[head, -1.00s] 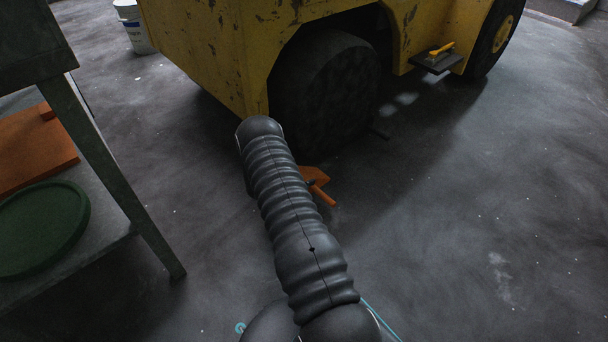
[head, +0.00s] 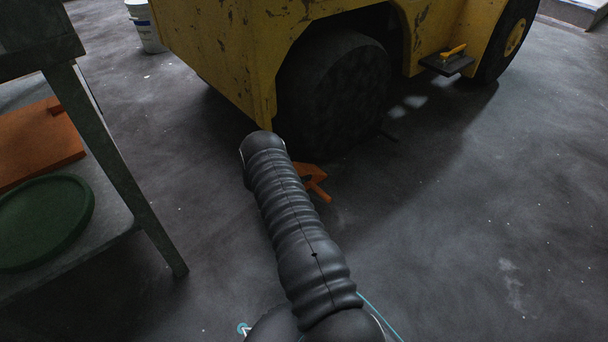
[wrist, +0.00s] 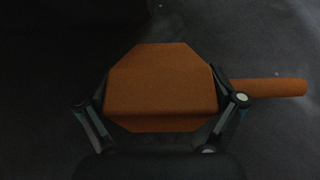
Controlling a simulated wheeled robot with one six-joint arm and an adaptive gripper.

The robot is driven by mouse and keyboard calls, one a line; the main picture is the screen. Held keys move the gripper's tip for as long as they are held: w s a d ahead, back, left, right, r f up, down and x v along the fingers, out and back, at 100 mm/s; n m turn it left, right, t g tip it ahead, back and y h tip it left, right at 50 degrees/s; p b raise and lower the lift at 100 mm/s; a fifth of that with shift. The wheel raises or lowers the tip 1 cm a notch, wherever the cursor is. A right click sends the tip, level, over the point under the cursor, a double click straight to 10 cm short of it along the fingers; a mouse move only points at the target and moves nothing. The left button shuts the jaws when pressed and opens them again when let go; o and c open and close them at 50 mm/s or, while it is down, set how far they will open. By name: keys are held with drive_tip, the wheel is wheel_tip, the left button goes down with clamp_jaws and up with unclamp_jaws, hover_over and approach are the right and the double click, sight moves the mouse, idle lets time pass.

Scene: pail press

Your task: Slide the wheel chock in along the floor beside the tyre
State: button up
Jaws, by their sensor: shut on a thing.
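The wheel chock (wrist: 160,90) is orange with a wedge-like body and a round handle that points right in the wrist view. My gripper (wrist: 162,98) is shut on the chock, with one finger on each side of its body. In the head view the chock (head: 314,186) shows low at the floor, partly hidden behind my arm. The dark tyre (head: 338,98) of the yellow vehicle (head: 225,45) stands just beyond it. My gripper is hidden behind my arm in the head view. I cannot tell whether the chock touches the tyre or the floor.
A metal table (head: 140,205) with a green round lid (head: 45,220) and an orange board (head: 35,145) stands at left. A white pail (head: 147,27) is at the back left. A step (head: 447,62) juts from the vehicle. Floor at right is clear.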

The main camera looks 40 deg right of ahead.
drive_tip(key=shift+w+a, duration=0.2)
drive_tip(key=shift+w, duration=2.4)
drive_tip(key=shift+f, duration=0.55)
drive_tip(key=o, duration=1.5)
drive_tip(key=shift+c, duration=0.2)
drive_tip(key=shift+f, duration=0.15)
drive_tip(key=w+v, duration=0.1)
drive_tip(key=v, duration=1.1)
drive_tip(key=shift+s, duration=0.45)
